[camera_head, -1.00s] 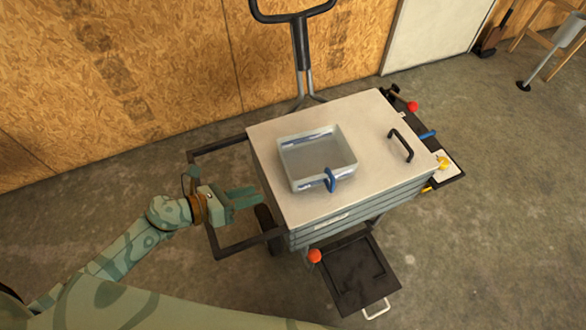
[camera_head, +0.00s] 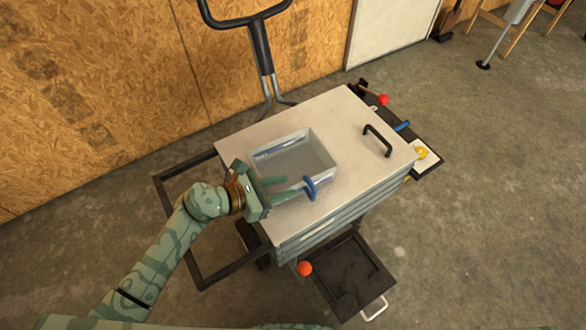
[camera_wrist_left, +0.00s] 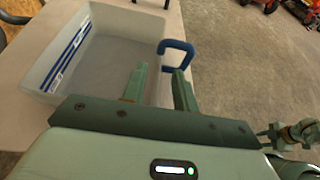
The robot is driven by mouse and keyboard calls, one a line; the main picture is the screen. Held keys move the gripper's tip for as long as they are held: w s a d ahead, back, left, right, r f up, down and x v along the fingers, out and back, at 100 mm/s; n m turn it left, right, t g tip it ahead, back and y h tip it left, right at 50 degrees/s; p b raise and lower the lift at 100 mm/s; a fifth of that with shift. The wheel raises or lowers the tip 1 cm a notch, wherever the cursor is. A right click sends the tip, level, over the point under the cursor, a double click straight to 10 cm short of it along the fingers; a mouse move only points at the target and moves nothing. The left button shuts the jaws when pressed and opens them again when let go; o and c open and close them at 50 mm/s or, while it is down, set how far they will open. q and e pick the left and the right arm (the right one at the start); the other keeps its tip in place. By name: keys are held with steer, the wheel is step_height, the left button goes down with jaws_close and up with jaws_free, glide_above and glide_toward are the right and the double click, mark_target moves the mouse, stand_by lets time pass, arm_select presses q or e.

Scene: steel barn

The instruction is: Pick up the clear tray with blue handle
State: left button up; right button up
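The clear tray (camera_head: 302,160) sits flat on the pale cart top, and its blue handle (camera_head: 309,188) sticks out from its near side. In the left wrist view the tray (camera_wrist_left: 110,53) fills the upper left, with the blue handle (camera_wrist_left: 177,47) at its right side. My left gripper (camera_head: 291,186) is open and empty at the tray's near-left side, fingers pointing at the handle. In the left wrist view its fingers (camera_wrist_left: 159,70) are apart, just short of the handle. A green part at the right edge there looks like my right gripper (camera_wrist_left: 290,134); its finger state is unclear.
The cart top (camera_head: 235,147) has a black handle (camera_head: 378,140) to the right. A black side shelf (camera_head: 430,160) holds small items. A red-orange knob (camera_head: 304,268) and lower black tray (camera_head: 350,275) stick out in front. The push bar (camera_head: 262,45) rises behind.

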mark_target(291, 187)
arm_select(q)
steer(key=x, duration=0.3)
steer(key=shift+f+b, duration=0.15)
steer(key=shift+b, duration=0.15)
jaws_close()
steer(key=shift+r, duration=0.2)
